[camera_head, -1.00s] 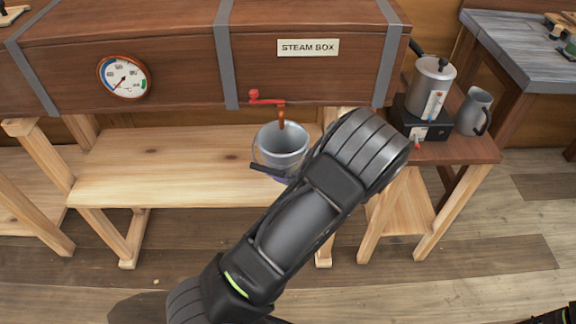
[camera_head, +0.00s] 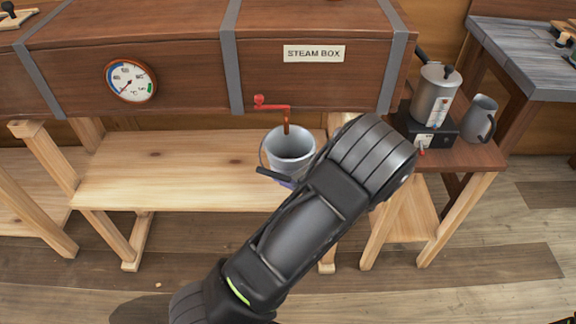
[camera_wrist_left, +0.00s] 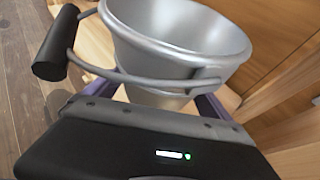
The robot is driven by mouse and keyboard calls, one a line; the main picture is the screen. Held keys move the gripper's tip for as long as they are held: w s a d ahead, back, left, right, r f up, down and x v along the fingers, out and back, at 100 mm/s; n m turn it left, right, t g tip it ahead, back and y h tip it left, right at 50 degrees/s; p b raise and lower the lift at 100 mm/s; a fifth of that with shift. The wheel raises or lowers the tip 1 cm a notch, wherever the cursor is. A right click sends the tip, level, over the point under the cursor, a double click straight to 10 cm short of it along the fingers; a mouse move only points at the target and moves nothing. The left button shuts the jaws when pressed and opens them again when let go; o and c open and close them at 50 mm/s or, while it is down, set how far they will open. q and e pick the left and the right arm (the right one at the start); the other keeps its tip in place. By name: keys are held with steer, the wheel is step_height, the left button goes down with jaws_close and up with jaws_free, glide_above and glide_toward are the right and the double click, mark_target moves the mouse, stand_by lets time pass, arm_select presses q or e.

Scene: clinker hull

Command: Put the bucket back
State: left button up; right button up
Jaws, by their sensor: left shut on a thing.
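A grey metal bucket (camera_head: 290,157) with a wire handle and dark grip is under the red tap (camera_head: 272,104) of the steam box, at the wooden shelf's right part. My forearm hides part of the shelf. Whether the bucket touches the shelf cannot be told. My right gripper is not in view.
The steam box (camera_head: 180,60) with a round gauge (camera_head: 130,82) overhangs the wooden shelf (camera_head: 160,175). The shelf's left part is clear. On the right, a small table (camera_head: 470,155) holds a metal pot (camera_head: 434,92) on a dark heater and a grey jug (camera_head: 479,118).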

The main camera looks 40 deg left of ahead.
arm_select(q)
steer(key=s+d+r+m+t+h, duration=0.1)
steer(key=d+r+m+t, duration=0.2)
steer(key=d, duration=0.6)
steer(key=s+d+r+m+t+h, duration=0.1)
steer(key=s+d+r+m+t, duration=0.1)
steer(key=d, duration=0.7)
steer(key=shift+d+r+m+t+h, duration=0.25)
steer(key=shift+r+m+t+h, duration=0.15)
steer(key=shift+r+t, duration=0.35)
steer(key=shift+s, duration=0.1)
